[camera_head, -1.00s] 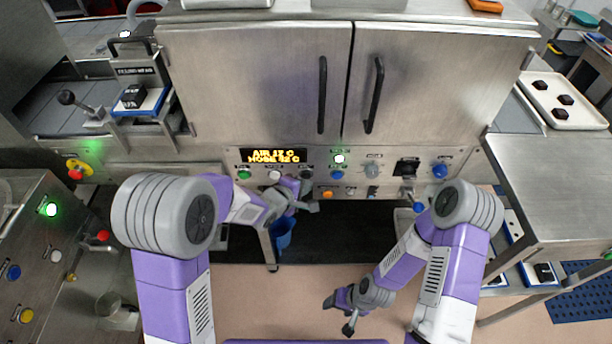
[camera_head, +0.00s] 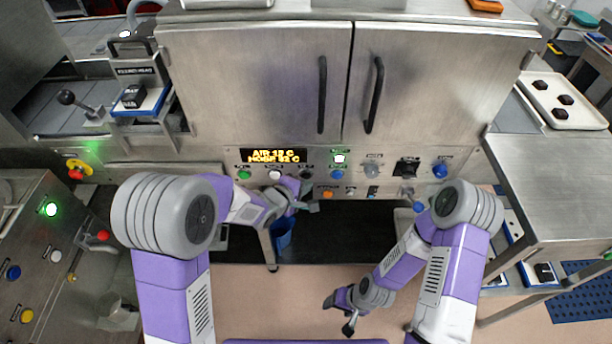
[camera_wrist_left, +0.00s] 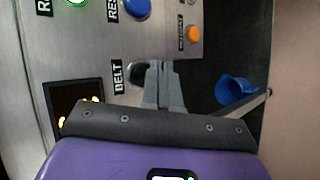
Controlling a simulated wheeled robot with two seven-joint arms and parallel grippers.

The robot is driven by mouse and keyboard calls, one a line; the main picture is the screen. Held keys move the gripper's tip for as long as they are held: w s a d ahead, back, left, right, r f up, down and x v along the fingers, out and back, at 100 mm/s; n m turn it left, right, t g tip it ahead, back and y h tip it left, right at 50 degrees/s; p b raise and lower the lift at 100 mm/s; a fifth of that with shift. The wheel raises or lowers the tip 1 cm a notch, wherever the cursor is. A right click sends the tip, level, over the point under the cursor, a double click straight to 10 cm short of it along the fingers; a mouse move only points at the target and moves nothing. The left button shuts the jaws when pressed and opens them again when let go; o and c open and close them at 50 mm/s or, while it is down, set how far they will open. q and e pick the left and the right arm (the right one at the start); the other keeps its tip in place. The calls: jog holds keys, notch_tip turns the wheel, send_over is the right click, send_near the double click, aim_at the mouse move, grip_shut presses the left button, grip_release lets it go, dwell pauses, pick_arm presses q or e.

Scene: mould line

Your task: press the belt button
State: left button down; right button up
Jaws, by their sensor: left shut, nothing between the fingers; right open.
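The belt button, a black round knob (camera_wrist_left: 137,73), sits beside its BELT label (camera_wrist_left: 118,77) in the left wrist view. In the head view the black button (camera_head: 306,174) is on the panel, right of the white button. My left gripper (camera_head: 312,207) is shut and empty, just below the button in the head view. In the left wrist view its closed fingers (camera_wrist_left: 163,85) lie right beside the button and may cover its edge. I cannot tell whether they touch it. My right gripper (camera_head: 338,315) is open and empty, low over the floor, away from the panel.
A blue reset button (camera_wrist_left: 137,7) and an orange button (camera_wrist_left: 193,35) are near in the wrist view. The lit display (camera_head: 273,156) is above the panel's left buttons. A blue bucket (camera_head: 282,236) stands under the panel. Cabinet doors (camera_head: 255,85) rise above.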

dwell(0.7)
pick_arm(q)
jog(key=shift+w, duration=0.45)
